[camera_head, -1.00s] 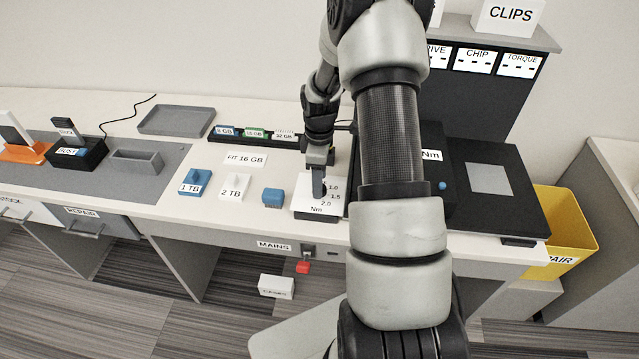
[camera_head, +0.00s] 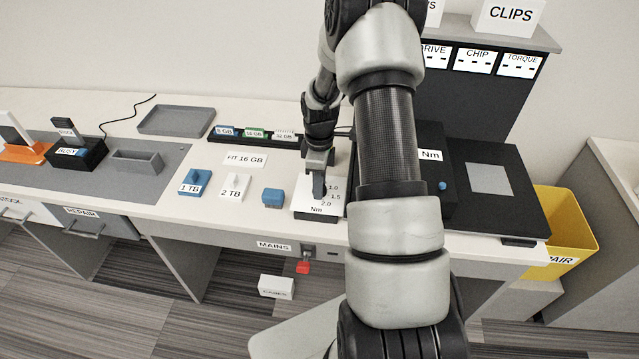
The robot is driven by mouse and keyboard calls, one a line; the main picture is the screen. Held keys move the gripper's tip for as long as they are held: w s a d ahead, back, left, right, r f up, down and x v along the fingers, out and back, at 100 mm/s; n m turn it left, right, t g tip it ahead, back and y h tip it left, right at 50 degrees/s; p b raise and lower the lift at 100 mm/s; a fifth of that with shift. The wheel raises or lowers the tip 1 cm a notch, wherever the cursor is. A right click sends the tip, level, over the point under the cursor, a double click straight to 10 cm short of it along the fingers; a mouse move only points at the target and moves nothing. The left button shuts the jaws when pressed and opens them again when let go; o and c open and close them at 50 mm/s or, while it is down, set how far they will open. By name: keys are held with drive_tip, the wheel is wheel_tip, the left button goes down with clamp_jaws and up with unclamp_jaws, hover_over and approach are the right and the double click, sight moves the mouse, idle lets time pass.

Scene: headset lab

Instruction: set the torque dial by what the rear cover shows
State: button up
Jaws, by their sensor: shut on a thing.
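The torque dial's white plate (camera_head: 312,209) sits near the bench's front edge, marked 1.0, 1.5, 2.0 and Nm. My gripper (camera_head: 319,177) points down over the plate and is shut on the dark dial knob (camera_head: 319,187). My fingers partly cover the knob, so its exact setting cannot be read. My arm hides the area to the right of the dial. A black box (camera_head: 433,193) with a blue button and a partly hidden label ending in Nm stands behind my arm. I cannot make out a rear cover reading.
Left of the dial are a blue block (camera_head: 272,197), a white 2 TB piece (camera_head: 235,187), a blue 1 TB piece (camera_head: 194,183) and a FIT 16 GB card (camera_head: 246,159). A rack of memory modules (camera_head: 256,135) stands behind. A yellow bin (camera_head: 565,230) is at right.

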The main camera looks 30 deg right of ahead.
drive_tip(key=m+b, duration=0.2)
drive_tip(key=m, duration=0.3)
drive_tip(key=m+b, duration=0.1)
drive_tip(key=m, duration=0.3)
drive_tip(key=shift+m, duration=0.3)
drive_tip(key=m+b, duration=0.1)
drive_tip(key=m, duration=0.4)
drive_tip(key=shift+m, duration=2.4)
drive_tip(key=o, duration=1)
drive_tip(key=shift+o, duration=0.2)
